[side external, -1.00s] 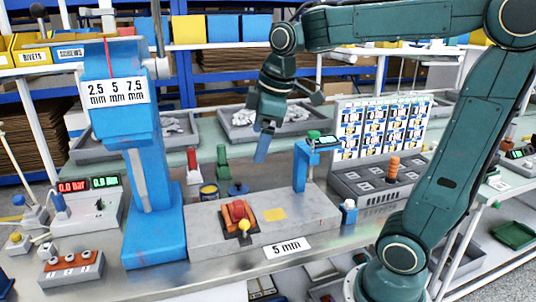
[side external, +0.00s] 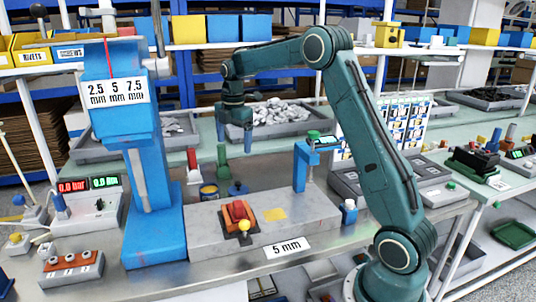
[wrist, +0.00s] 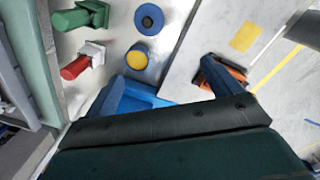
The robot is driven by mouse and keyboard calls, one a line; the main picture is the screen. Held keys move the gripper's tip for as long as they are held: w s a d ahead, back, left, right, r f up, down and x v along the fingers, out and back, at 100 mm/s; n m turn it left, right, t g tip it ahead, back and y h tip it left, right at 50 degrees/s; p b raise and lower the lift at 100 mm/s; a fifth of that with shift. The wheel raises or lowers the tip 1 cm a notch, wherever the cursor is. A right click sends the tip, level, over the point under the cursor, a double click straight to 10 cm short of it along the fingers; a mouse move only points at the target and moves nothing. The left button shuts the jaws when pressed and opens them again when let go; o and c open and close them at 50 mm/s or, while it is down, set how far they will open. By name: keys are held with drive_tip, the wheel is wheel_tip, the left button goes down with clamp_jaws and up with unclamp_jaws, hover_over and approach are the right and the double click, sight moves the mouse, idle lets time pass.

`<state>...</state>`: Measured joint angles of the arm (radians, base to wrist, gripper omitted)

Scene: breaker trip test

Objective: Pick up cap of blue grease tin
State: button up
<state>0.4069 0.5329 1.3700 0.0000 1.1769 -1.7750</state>
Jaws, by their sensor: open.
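The blue cap (side external: 238,188), a round disc with a small knob, lies on the bench behind the grey block. In the wrist view the cap (wrist: 149,17) is near the top edge. The blue grease tin (side external: 208,192) stands open just left of the cap. In the wrist view the tin (wrist: 139,57) shows yellow inside, below the cap and apart from it. My gripper (side external: 234,143) points down, open and empty, well above the bench over the cap area. In the wrist view its dark body fills the bottom.
A red clamp-like part (side external: 193,165) and a green one (side external: 222,162) stand close behind the tin and cap. The tall blue press (side external: 150,200) rises at left. The grey block (side external: 310,212) in front carries an orange switch and a blue arch (side external: 301,168).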

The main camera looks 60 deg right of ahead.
sight(238, 182)
drive_tip(key=w+d+f+n, duration=0.2)
drive_tip(key=d+f, duration=0.2)
drive_tip(key=f, duration=0.1)
drive_tip(key=shift+d+g, duration=0.3)
drive_tip(key=shift+g, duration=0.1)
drive_tip(key=shift+f, duration=0.2)
drive_tip(key=shift+f, duration=4.2)
drive_tip(key=shift+w+f, duration=0.15)
drive_tip(key=shift+f, duration=2.4)
drive_tip(key=c, duration=1)
